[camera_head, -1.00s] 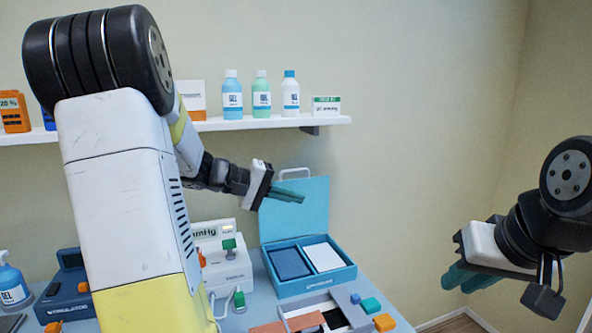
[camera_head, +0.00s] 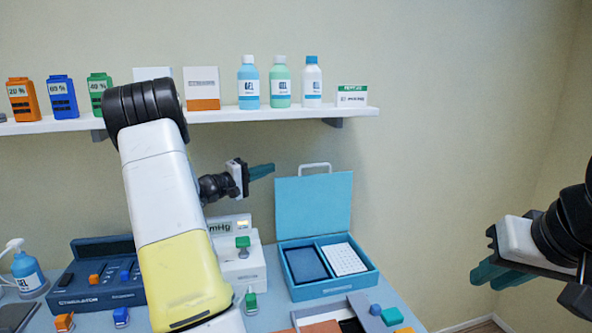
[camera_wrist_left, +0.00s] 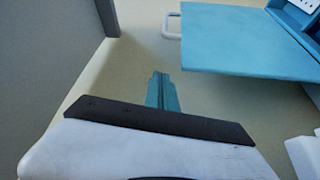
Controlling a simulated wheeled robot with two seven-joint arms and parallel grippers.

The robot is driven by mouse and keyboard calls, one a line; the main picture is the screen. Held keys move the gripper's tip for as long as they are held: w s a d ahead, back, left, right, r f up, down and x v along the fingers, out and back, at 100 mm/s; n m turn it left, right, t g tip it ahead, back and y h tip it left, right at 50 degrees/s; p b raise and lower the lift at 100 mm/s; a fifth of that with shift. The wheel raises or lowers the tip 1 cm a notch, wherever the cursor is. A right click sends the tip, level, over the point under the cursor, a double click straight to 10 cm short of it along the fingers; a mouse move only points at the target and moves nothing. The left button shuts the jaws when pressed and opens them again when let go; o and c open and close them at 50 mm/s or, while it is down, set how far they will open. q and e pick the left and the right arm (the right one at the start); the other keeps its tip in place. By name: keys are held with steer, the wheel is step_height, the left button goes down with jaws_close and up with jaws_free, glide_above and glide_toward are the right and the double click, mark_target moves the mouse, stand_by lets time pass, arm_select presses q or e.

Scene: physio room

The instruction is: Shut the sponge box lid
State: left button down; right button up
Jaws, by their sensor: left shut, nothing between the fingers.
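The sponge box (camera_head: 328,285) is blue and stands on the table with its lid (camera_head: 314,207) raised upright at the back, a pale handle (camera_head: 315,166) on the lid's top edge. The box holds a dark blue sponge (camera_head: 307,264) and a white one (camera_head: 344,259). My left gripper (camera_head: 272,170) is shut and empty, left of the lid's upper left corner and apart from it in the picture. In the left wrist view its fingers (camera_wrist_left: 161,80) are together, with the lid (camera_wrist_left: 245,40) to the right. My right gripper (camera_head: 482,279) hangs at the far right; its finger gap is unclear.
A shelf (camera_head: 230,118) with bottles and boxes runs along the wall above. Left of the box stands a white device (camera_head: 240,268), and a dark blue stimulator (camera_head: 100,285) is further left. A grey tray (camera_head: 360,308) with coloured blocks lies in front.

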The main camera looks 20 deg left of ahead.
arm_select(q)
steer(key=x, duration=0.8)
steer(key=shift+w+d, duration=0.2)
steer(key=shift+d, duration=0.1)
steer(key=s+d, duration=0.2)
steer(key=s, duration=0.1)
steer(key=shift+d+f, duration=0.1)
steer(key=shift+f, duration=0.25)
steer(key=shift+s, duration=0.1)
